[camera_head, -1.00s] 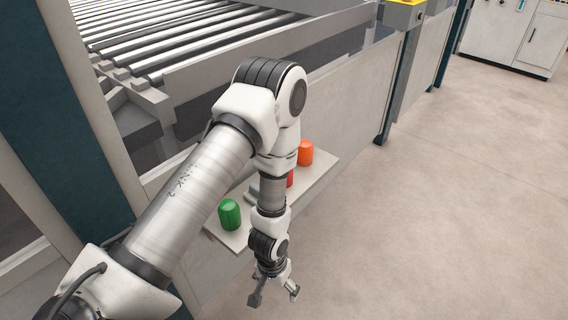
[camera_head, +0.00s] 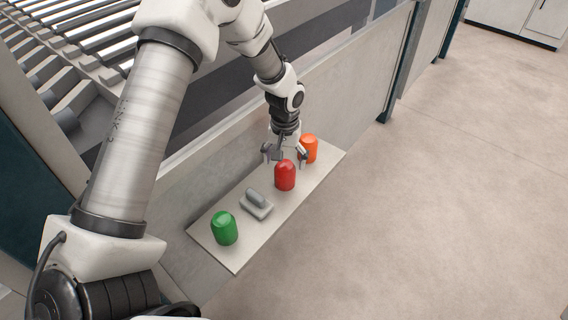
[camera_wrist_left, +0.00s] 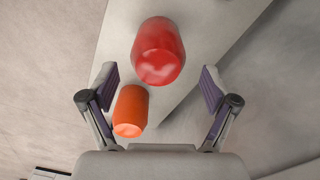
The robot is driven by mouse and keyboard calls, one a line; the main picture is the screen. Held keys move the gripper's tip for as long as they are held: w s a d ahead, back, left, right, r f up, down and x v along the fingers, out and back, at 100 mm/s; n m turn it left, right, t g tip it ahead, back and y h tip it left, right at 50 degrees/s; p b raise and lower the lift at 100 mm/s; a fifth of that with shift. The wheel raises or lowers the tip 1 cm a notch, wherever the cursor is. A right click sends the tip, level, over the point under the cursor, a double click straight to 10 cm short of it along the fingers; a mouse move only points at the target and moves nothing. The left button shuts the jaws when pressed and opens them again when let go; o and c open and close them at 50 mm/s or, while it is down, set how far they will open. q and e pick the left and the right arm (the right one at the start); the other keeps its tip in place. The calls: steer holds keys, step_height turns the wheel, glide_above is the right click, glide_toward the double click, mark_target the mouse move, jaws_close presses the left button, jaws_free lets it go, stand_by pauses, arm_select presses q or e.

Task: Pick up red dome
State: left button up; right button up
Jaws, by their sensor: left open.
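The red dome (camera_head: 285,176) stands upright on a pale shelf (camera_head: 240,258), between a grey block and an orange dome. My left gripper (camera_head: 285,158) is open and empty, just behind the red dome on the machine side in the head view. In the left wrist view the red dome (camera_wrist_left: 158,52) lies ahead, between and beyond the spread fingertips (camera_wrist_left: 158,80), with nothing held. The orange dome (camera_wrist_left: 131,110) shows nearer, close to the left finger. My right gripper is in neither view.
The orange dome (camera_head: 309,147) stands to the right of the gripper. A grey block with a raised bar (camera_head: 256,203) and a green dome (camera_head: 224,228) stand to the left. The machine's wall (camera_head: 345,110) rises behind the shelf. The floor to the right is clear.

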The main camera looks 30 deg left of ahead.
mark_target(285, 176)
arm_select(q)
steer(key=f, duration=0.6)
steer(key=shift+s+d+f+b, duration=0.1)
steer(key=shift+s+d+b, duration=0.05)
steer(key=shift+s+b, duration=0.2)
steer(key=shift+d+r, duration=0.1)
steer(key=shift+r, duration=0.1)
steer(key=c, duration=1.3)
steer(key=shift+o, duration=0.2)
step_height(285, 176, up, 10)
steer(key=shift+f+p, duration=0.1)
steer(key=shift+p, duration=0.55)
